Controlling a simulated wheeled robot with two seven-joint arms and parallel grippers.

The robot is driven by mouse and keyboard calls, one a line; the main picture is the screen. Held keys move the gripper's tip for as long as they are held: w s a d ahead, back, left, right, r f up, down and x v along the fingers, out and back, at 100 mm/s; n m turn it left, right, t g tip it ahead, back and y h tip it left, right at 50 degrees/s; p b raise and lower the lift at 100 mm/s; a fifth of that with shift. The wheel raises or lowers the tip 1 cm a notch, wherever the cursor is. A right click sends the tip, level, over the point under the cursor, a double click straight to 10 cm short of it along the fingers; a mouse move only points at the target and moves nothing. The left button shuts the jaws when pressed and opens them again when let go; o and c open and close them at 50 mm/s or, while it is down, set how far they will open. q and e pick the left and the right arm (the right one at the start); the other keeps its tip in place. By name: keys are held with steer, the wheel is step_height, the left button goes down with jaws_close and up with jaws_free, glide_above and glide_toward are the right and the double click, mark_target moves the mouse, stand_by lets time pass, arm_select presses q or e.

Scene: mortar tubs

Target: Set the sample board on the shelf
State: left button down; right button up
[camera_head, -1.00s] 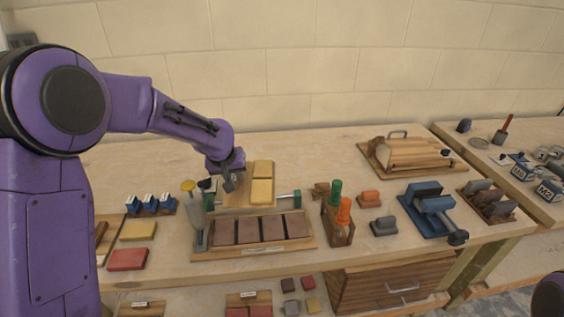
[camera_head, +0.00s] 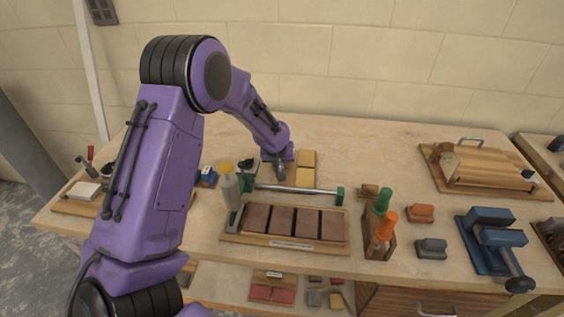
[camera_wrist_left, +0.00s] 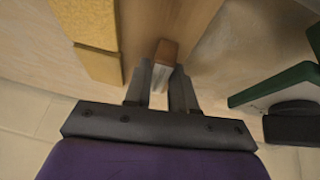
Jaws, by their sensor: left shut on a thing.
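The sample board is a light wooden board with two yellow tiles (camera_head: 306,158). It lies on the bench top behind the tray of brown tiles (camera_head: 285,232). My left gripper (camera_head: 281,174) points down at the board's left part. In the wrist view its fingers (camera_wrist_left: 160,92) are shut on a small brown and pale block, apparently the board's handle. The shelf (camera_head: 228,288) is below the bench top, partly hidden by my left arm. My right gripper is out of view.
A metal bar with green ends (camera_head: 300,189) lies just in front of the board. A board with red tiles (camera_head: 272,293) sits on the shelf.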

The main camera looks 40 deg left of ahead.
arm_select(q)
steer(key=shift+s+r, duration=0.1)
steer(key=shift+s, duration=0.25)
steer(key=c, duration=1.4)
jaws_free()
steer(key=shift+s, duration=0.1)
steer(key=o, duration=0.5)
